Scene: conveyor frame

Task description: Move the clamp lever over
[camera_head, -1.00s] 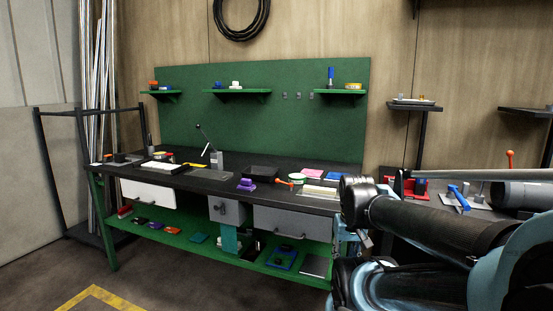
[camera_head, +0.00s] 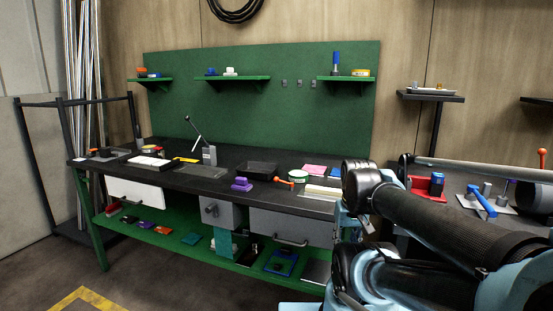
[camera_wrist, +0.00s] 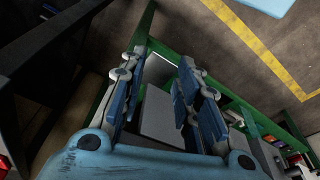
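Several lever-like parts show in the head view, and I cannot tell for sure which is the clamp lever. A blue lever (camera_head: 482,201) lies tilted on a grey plate on the right-hand table. An orange-tipped lever (camera_head: 542,158) stands upright behind it. On the long bench, a thin lever with a dark knob (camera_head: 194,129) leans up from a grey block (camera_head: 209,155). My gripper (camera_wrist: 162,62) shows in the wrist view with its two blue-padded fingers apart and nothing held between them. It points down past a green frame edge, away from these levers.
The long dark bench (camera_head: 150,176) carries a purple part (camera_head: 241,185), an orange-handled tool (camera_head: 284,180) and trays. A red holder (camera_head: 421,186) stands on the right table. My arm hides part of both. Open floor with a yellow line (camera_head: 85,296) lies front left.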

